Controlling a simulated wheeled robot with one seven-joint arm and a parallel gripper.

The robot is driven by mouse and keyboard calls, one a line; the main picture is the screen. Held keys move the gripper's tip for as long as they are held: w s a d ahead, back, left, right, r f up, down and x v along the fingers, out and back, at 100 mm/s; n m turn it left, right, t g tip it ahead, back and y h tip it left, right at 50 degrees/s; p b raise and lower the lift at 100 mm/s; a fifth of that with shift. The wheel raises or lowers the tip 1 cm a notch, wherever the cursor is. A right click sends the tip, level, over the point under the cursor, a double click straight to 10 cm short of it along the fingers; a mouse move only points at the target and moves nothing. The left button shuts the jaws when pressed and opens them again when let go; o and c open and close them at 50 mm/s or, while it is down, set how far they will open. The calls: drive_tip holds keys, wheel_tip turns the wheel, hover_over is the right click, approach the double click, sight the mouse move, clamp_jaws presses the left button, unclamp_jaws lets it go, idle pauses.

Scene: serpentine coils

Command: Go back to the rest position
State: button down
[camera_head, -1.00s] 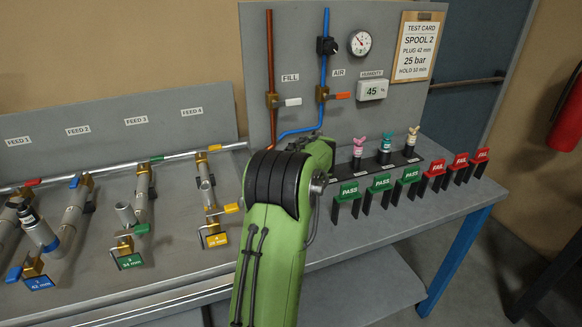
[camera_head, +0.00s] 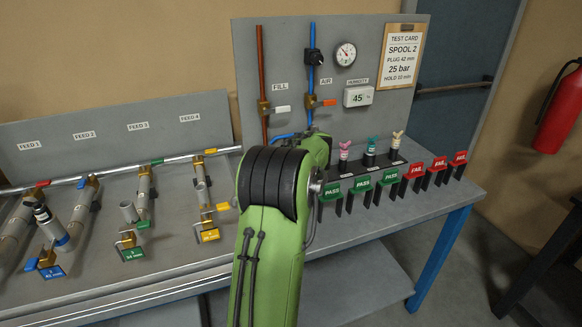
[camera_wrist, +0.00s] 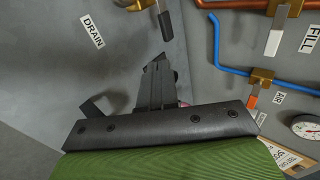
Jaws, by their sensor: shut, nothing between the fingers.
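My green arm stands in the middle of the head view, in front of the bench. Its black-banded joint hides part of the bench, and my gripper is hidden there. In the wrist view my gripper (camera_wrist: 157,78) shows as dark fingers together, with nothing held. It is near a grey panel with a DRAIN label (camera_wrist: 92,31). A blue pipe (camera_wrist: 217,50) and brass valves are to its right. I cannot tell how far the fingertips are from the panel.
The bench (camera_head: 120,282) carries several feed pipes with coloured valves at left. A gauge (camera_head: 346,53) sits on the panel. A fire extinguisher (camera_head: 557,112) hangs on the right wall.

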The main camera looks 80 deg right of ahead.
drive_tip(key=w+a+r+n+t+y, duration=0.1)
drive_tip(key=w+a+r+n, duration=0.2)
drive_tip(key=w+a, duration=0.25)
drive_tip(key=w+a+r+n+y, duration=0.1)
drive_tip(key=w+a+r+n, duration=0.15)
drive_tip(key=w+a, duration=0.35)
drive_tip(key=w+a+r+n+y, duration=0.1)
drive_tip(key=w+a+n, duration=0.2)
drive_tip(key=a, duration=0.3)
drive_tip(key=w+a+r+n+t+y, duration=0.1)
drive_tip(key=w+a+r+n, duration=0.1)
drive_tip(key=w+a+n, duration=0.3)
drive_tip(key=w+a+r+n, duration=0.1)
drive_tip(key=w+a, duration=0.1)
drive_tip(key=a, duration=0.6)
drive_tip(key=s+a+n+y+p, duration=0.15)
drive_tip(key=a+n, duration=0.45)
drive_tip(key=a, duration=0.8)
drive_tip(key=s+a+f+n+y, duration=0.3)
drive_tip(key=s+a+n, duration=0.7)
drive_tip(key=s+a, duration=0.1)
drive_tip(key=shift+a+f+g, duration=0.2)
drive_tip(key=shift+a+g, duration=0.1)
drive_tip(key=shift+a, duration=0.3)
